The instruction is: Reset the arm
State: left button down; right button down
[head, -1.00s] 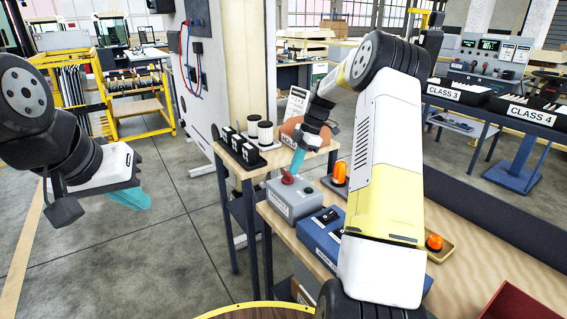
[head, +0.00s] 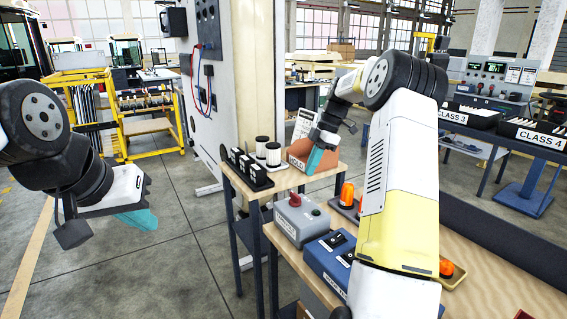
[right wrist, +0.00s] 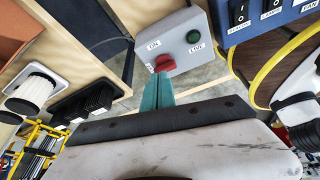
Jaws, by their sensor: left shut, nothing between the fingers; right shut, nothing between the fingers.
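My right gripper (head: 314,160) is shut and empty, with teal fingers. In the head view it hangs in front of the orange HOLD bin (head: 299,160), above and beyond the grey switch box (head: 300,222). In the right wrist view the shut fingertips (right wrist: 158,78) appear just below the red knob (right wrist: 165,64) of that box; no contact can be made out. A green button or lamp (right wrist: 193,36) sits beside the knob. My left gripper (head: 140,218) is shut and empty over open floor at the left.
A blue switch box (head: 325,262) stands next to the grey box on the wooden bench. Orange beacons (head: 346,193) stand behind it, with another (head: 446,267) on a yellow tray. White cylinders (head: 272,153) and a black rack stand on the side table.

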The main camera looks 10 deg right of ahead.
jog(key=s+a+r+m+t+h, duration=0.1)
jog(key=s+a+r+m, duration=0.3)
jog(key=s+r, duration=0.25)
jog(key=s+a+r+m+t+h, duration=0.1)
jog(key=s+a+r+m+t, duration=0.1)
jog(key=s+a+r+m, duration=0.35)
jog(key=s+a+f+m+t, duration=0.1)
jog(key=s+m, duration=0.3)
jog(key=s, duration=0.6)
jog(key=s+f+m+t, duration=0.1)
jog(key=s+m, duration=0.4)
jog(key=s, duration=0.6)
jog(key=shift+a+f+t, duration=0.15)
jog(key=shift+a+t, duration=0.2)
jog(key=shift+t, duration=0.35)
jog(key=shift+s, duration=0.1)
